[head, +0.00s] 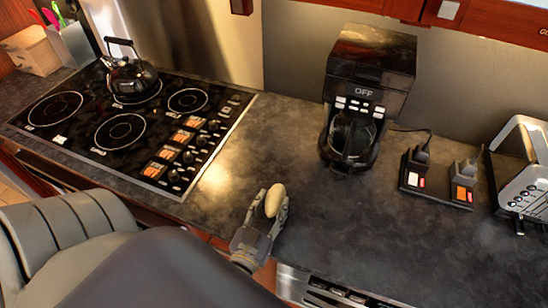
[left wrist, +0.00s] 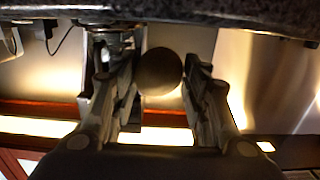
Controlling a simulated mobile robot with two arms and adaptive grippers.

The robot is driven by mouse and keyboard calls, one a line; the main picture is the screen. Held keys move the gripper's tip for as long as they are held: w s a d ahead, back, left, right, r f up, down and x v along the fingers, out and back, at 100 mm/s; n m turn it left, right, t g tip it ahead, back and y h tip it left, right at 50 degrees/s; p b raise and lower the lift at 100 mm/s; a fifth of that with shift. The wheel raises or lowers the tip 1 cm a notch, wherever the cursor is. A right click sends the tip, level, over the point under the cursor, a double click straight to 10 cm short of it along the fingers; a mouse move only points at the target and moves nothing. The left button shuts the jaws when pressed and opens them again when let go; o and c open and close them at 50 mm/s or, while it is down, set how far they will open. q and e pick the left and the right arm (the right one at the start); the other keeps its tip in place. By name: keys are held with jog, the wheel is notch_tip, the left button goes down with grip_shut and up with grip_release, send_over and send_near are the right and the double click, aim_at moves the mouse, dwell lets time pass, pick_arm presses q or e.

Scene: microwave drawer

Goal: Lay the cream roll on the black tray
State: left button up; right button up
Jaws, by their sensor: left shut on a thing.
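The cream roll (head: 275,199) is a small, pale, oval thing held upright above the counter's front edge. My left gripper (head: 271,212) is shut on it, with a finger on each side. In the left wrist view the roll (left wrist: 160,72) is a dark round shape between the two fingers of my left gripper (left wrist: 162,88). I cannot make out a clear black tray; a low black holder (head: 437,183) with two upright parts lies at the right, and I cannot tell whether it is the tray. My right gripper is not in view.
A black coffee maker (head: 366,85) with a glass jug stands at the back. A silver toaster (head: 525,165) is at the far right. A kettle (head: 130,75) stands on the black stove (head: 75,110) at the left. The grey counter (head: 340,215) is clear in front of the coffee maker.

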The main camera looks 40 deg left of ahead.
aim_at(274, 211)
pick_arm(q)
jog(key=shift+w+d+f, duration=0.15)
jog(key=shift+w+f, duration=0.1)
jog(key=shift+f, duration=0.25)
jog(key=shift+w+d+f, duration=0.1)
jog(key=shift+w+f, duration=0.1)
jog(key=shift+f, duration=0.3)
jog(key=shift+a+f+p, duration=0.1)
jog(key=shift+f+p, duration=0.3)
jog(key=shift+f, duration=0.15)
jog(key=shift+f, duration=0.25)
jog(key=o, duration=1)
jog(key=shift+r, duration=0.1)
jog(key=shift+o, duration=0.2)
